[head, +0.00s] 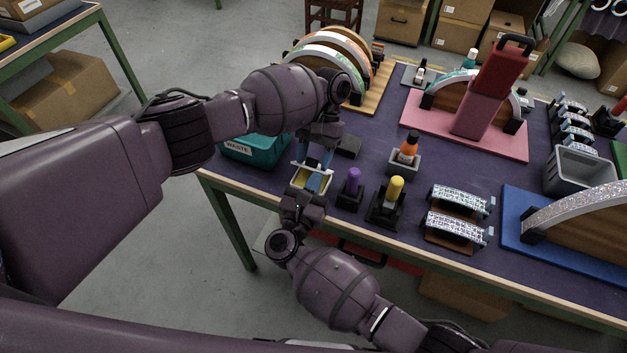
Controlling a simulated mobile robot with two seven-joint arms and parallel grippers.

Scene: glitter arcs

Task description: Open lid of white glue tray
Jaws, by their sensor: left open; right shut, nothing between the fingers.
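The small white glue tray (297,181) sits at the front left edge of the table, with a pale yellow inside partly showing. My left gripper (315,165) is open and points down over the tray's far side, its blue fingers apart. My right gripper (315,184) is shut and empty, reaching in from the front at the tray's near side. The two grippers hide much of the tray. I cannot tell the lid's position or whether either gripper touches it.
A teal waste bin (255,150) stands left of the tray. Glittery arcs (457,229) sit further right.

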